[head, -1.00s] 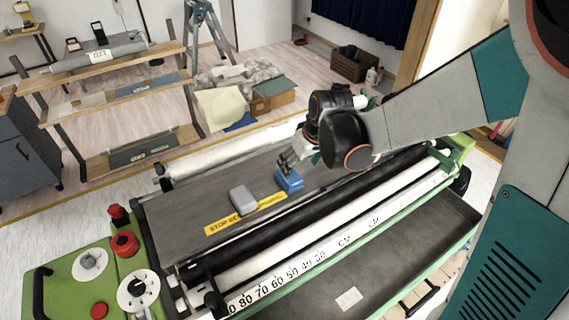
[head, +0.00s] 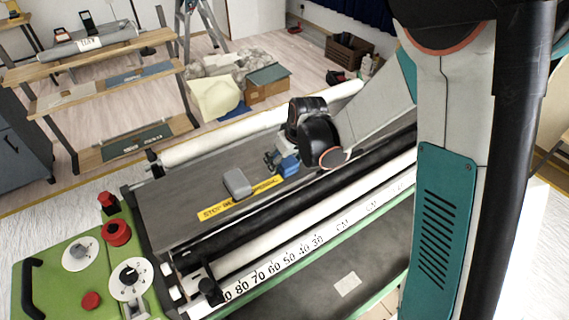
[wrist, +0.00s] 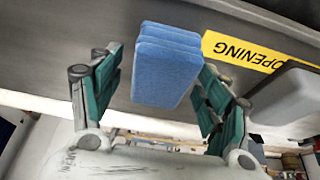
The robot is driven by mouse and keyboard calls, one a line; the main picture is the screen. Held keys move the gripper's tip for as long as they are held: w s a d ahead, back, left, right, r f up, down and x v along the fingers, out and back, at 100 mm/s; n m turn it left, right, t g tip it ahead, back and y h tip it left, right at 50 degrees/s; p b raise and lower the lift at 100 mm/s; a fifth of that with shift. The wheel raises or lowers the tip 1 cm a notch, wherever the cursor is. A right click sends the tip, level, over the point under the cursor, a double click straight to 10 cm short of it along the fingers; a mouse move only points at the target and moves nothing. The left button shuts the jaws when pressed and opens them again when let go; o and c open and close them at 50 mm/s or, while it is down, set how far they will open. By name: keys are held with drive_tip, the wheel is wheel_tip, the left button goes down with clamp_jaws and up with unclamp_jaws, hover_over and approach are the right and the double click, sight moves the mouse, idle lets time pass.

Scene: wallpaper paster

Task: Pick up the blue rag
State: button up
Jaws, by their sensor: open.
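The blue rag (head: 287,166) is a small folded block on the dark bed of the pasting machine, beside the yellow warning strip. In the wrist view the rag (wrist: 165,62) shows as stacked blue layers. My gripper (head: 273,158) is low at the rag in the head view. In the wrist view my gripper (wrist: 158,84) is open, with a green-padded finger on each side of the rag and gaps showing. The arm hides part of the rag in the head view. I cannot tell how deep the fingers reach around it.
A grey block (head: 237,183) lies on the bed left of the rag, and it also shows close to the right finger in the wrist view (wrist: 287,96). The yellow strip (head: 215,210) runs along the bed. Rollers and a white ruler bar (head: 290,257) border the front. The bed's left part is clear.

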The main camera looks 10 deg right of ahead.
drive_tip(key=c, duration=1.2)
drive_tip(key=shift+o, duration=0.4)
wheel_tip(320, 180, up, 20)
drive_tip(key=p, duration=0.5)
drive_tip(key=shift+o, duration=0.4)
